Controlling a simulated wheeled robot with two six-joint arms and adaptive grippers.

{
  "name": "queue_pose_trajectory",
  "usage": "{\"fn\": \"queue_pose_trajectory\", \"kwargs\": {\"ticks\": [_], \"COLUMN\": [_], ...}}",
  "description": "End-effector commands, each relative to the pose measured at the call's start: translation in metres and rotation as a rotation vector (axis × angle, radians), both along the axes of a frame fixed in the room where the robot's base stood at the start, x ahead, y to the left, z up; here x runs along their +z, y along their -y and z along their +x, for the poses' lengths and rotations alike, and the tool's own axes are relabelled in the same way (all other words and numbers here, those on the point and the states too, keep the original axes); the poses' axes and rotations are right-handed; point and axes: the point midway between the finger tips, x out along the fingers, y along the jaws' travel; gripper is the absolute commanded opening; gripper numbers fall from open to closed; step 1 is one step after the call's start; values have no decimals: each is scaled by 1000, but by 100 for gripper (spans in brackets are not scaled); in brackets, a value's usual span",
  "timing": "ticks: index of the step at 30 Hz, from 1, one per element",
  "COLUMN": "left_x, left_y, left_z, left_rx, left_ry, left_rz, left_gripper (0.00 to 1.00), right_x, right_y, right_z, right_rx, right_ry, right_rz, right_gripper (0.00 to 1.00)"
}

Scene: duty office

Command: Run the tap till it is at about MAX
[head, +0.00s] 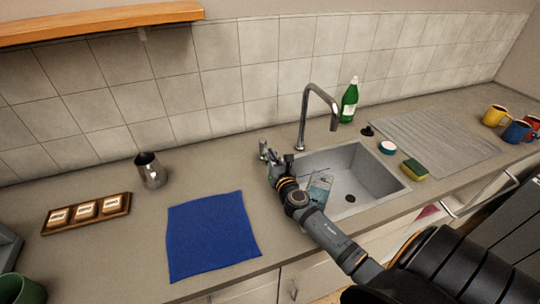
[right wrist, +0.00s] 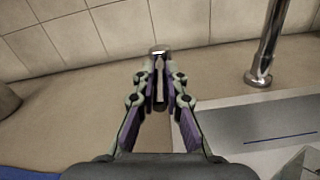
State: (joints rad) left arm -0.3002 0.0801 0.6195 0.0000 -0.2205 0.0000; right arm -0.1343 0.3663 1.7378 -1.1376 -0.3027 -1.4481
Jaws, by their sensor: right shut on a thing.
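The chrome tap (head: 304,112) stands behind the sink (head: 375,165), with its curved spout over the basin. I see no water stream under the spout. A small chrome tap lever (head: 264,149) stands at the sink's left back corner; it also shows in the right wrist view (right wrist: 160,54). My right gripper (head: 274,162) is shut on the lever, its fingers around it in the right wrist view (right wrist: 160,88). A clear container (head: 321,184) with a blue line is in the left of the basin, partly hidden by my arm. Its level and any MAX mark are unreadable. My left gripper is out of view.
A blue cloth (head: 212,235) lies left of my right arm. A steel jug (head: 150,170) and a wooden tray (head: 88,213) stand further left. A green bottle (head: 349,101), a sponge (head: 414,169), a drainboard (head: 440,140) and several mugs (head: 495,115) are to the right.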

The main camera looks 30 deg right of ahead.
Motion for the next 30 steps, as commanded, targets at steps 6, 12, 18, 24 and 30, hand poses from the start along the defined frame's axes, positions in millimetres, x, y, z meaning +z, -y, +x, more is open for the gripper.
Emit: {"fn": "queue_pose_trajectory", "kwargs": {"ticks": [6, 12, 18, 24, 30], "left_x": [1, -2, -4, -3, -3], "left_y": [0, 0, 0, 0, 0], "left_z": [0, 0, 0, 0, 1], "left_rx": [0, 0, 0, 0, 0], "left_ry": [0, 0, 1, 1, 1], "left_rz": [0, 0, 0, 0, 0], "left_gripper": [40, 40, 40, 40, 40], "right_x": [1, -1, 0, 0, 0], "right_y": [-3, -14, -18, -18, -18], "right_z": [2, 6, 7, 7, 7], "right_rx": [-42, -187, -250, -250, -250], "right_ry": [3, 3, 1, 1, 0], "right_rz": [5, 7, 2, 1, 0], "right_gripper": [0, 0, 0, 0, 32]}}
